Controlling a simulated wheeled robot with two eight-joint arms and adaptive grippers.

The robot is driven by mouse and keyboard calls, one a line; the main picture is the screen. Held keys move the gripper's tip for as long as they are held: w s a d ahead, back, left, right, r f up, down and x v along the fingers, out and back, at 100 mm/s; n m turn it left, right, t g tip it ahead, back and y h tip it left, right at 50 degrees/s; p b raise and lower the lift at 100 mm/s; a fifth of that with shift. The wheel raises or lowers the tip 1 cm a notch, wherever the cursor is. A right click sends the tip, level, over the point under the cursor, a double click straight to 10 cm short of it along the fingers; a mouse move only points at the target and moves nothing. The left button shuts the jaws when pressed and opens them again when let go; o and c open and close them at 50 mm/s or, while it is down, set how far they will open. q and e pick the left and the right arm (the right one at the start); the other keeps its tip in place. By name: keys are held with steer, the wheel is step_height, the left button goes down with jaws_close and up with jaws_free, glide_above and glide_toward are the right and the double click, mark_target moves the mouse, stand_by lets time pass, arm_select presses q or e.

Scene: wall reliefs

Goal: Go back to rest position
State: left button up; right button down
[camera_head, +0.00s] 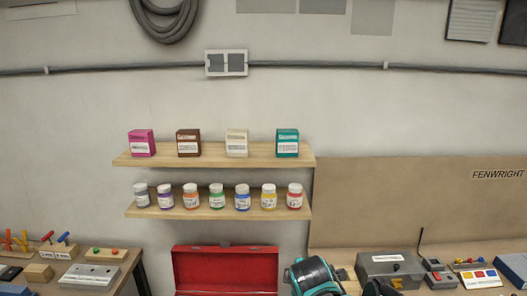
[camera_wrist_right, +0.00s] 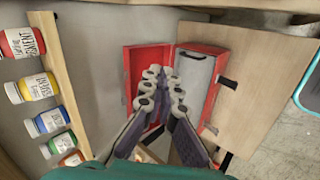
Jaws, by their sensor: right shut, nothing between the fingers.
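My right gripper (camera_wrist_right: 160,78) shows in the right wrist view with its two fingers shut and nothing between them. Beyond its fingertips is an open red toolbox (camera_wrist_right: 203,62), partly covered by the fingers. In the head view the red toolbox (camera_head: 225,270) stands at the lower middle, cut off by the bottom edge. A teal and black part of my right arm shows just to the right of it; the fingers are not visible there. My left gripper is not in view.
An upper shelf (camera_head: 215,162) holds several boxes and a lower shelf (camera_head: 180,213) holds several paint jars. Jars also line the left of the wrist view. A grey case (camera_head: 392,270) stands on the right bench. A left table (camera_head: 125,262) holds pegs and blocks.

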steer(key=s+d+f+m, duration=0.2)
steer(key=s+m, duration=0.3)
steer(key=s, duration=0.1)
steer(key=s+d+f+m, duration=0.3)
steer(key=s+m, duration=0.2)
steer(key=s, duration=0.2)
steer(key=s+d+f+m+g, duration=0.1)
steer(key=s+d+f+m, duration=0.1)
steer(key=s+m, duration=0.4)
steer(key=shift+s+d+f+y+b, duration=0.3)
steer(key=shift+s+d+f+b, duration=0.15)
steer(key=shift+s, duration=0.25)
